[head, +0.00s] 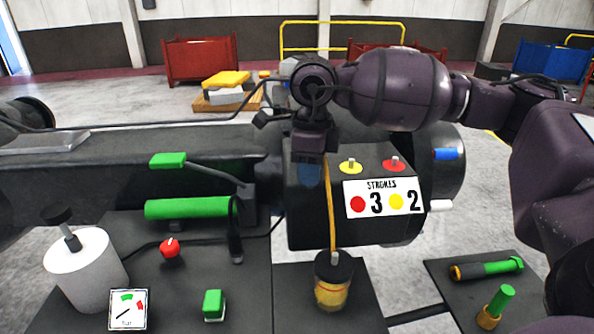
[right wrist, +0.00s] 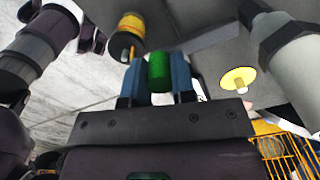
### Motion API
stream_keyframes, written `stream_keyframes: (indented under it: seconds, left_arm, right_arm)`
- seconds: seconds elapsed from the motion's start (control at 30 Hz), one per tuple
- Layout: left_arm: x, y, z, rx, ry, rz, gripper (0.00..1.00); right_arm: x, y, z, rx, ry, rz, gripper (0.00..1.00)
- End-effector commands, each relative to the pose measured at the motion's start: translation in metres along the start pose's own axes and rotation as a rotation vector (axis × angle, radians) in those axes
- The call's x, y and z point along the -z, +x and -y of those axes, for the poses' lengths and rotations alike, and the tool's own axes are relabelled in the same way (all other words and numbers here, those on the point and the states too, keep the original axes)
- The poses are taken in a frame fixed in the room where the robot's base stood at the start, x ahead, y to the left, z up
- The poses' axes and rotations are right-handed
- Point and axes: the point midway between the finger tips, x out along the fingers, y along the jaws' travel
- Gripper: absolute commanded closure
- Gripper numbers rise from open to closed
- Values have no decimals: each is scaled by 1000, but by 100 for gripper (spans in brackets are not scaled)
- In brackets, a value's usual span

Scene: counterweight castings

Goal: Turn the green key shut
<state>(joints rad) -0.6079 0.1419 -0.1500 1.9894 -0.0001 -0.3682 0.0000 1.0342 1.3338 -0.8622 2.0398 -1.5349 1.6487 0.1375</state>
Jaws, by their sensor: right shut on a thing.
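My right gripper (head: 308,178) reaches down from above at the left part of the black drum-shaped casting (head: 300,228). In the right wrist view its blue fingertips (right wrist: 157,78) are shut on a green cylindrical piece, which I take to be the green key (right wrist: 157,72). In the head view the fingers hide this piece, and I cannot tell how far it is turned. To its right on the casting are a yellow key (head: 350,166) and a red key (head: 394,164). My left gripper is not in view.
A white STROKES plate (head: 384,197) is on the casting. A yellow-banded pot (head: 333,281) stands below, with a thin yellow line above it. A green bar (head: 188,208), red knob (head: 170,249), gauge (head: 128,309) and white canister (head: 82,270) are left.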

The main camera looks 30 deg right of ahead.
Motion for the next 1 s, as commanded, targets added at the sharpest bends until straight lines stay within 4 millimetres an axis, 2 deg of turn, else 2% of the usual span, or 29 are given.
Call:
stream_keyframes:
  seconds: [0.43, 0.47, 0.6, 0.87, 1.0]
  left_arm:
    - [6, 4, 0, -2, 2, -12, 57]
    - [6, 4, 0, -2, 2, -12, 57]
    - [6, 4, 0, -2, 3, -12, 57]
    - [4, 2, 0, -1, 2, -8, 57]
    - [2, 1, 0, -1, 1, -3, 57]
  right_arm:
    - [3, -1, 1, 2, -4, 1, 100]
    - [3, -1, 1, 2, -4, 1, 71]
    - [2, -1, 1, 2, -4, 1, 50]
    - [2, -1, 1, 1, -4, 0, 50]
    - [2, -8, 1, 1, -3, 2, 50]
